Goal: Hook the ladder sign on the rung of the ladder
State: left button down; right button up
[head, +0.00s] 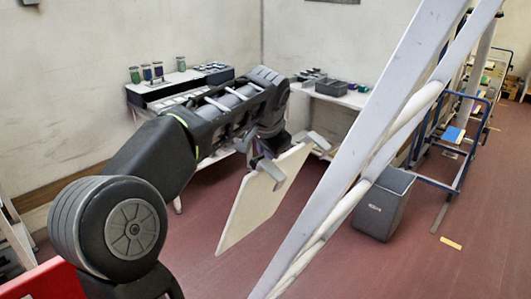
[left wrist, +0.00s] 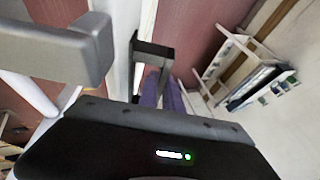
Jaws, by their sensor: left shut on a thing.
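The ladder sign (head: 258,203) is a thin, cream, blank-looking panel, tilted in the air in the middle of the head view. My left gripper (head: 292,158) is shut on its upper part, one grey finger on each side. The ladder (head: 375,110) shows as pale rails slanting from top right to bottom centre, just right of the sign. In the head view a clear gap shows between the panel and the rails. I cannot make out a rung or the sign's hook. My right gripper is out of view.
A bench with jars (head: 158,70) stands along the left wall. Grey bins (head: 332,87) sit on a bench behind the gripper. A grey waste bin (head: 383,205) and a blue-framed cart (head: 455,185) stand beyond the ladder. The reddish floor below the sign is clear.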

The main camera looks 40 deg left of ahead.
pick_arm(q)
jog(key=d+f+b, duration=0.4)
jog(key=d+f, duration=0.4)
jog(key=d, duration=0.3)
jog(key=shift+w+f+b, duration=0.15)
jog(key=shift+f+b, duration=0.2)
dwell(1.2)
jog(key=c, duration=1.6)
grip_release()
jog(key=shift+o, duration=0.7)
jog(key=shift+f, duration=0.15)
jog(key=b+v, duration=0.1)
jog(key=v, duration=0.7)
